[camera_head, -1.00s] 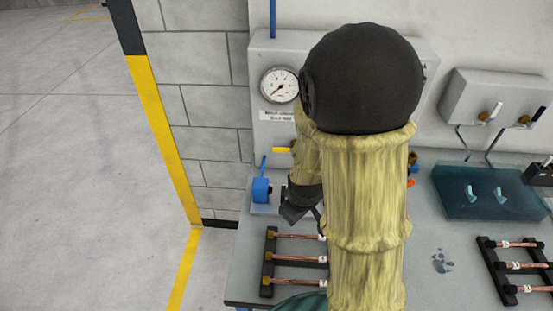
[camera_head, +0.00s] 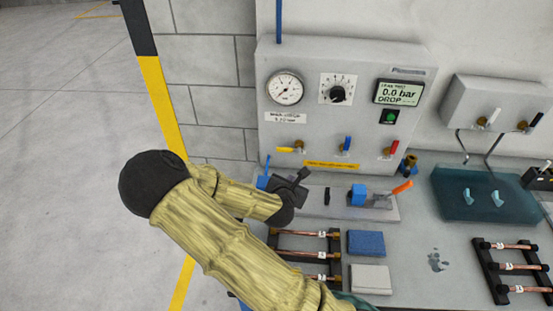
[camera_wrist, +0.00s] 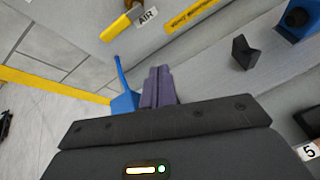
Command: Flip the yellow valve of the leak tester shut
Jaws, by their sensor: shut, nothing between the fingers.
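The yellow valve (camera_head: 286,150) is on the front of the grey leak tester panel (camera_head: 330,55), at the left of its valve row. Its handle lies level, pointing left from the brass body. In the wrist view its yellow handle (camera_wrist: 115,28) shows at the top, beside an "AIR" label. My gripper (camera_head: 302,174) is below the valve, in front of the panel, apart from the handle. In the wrist view my gripper's fingers (camera_wrist: 158,85) are together with nothing between them, below and right of the yellow handle.
A blue-handled valve (camera_head: 347,145) and a red-handled valve (camera_head: 391,151) sit to the right. A blue clamp (camera_wrist: 124,100) with an upright lever stands just left of my fingers. A rack of copper tubes (camera_head: 305,235) and a blue pad (camera_head: 366,243) lie in front.

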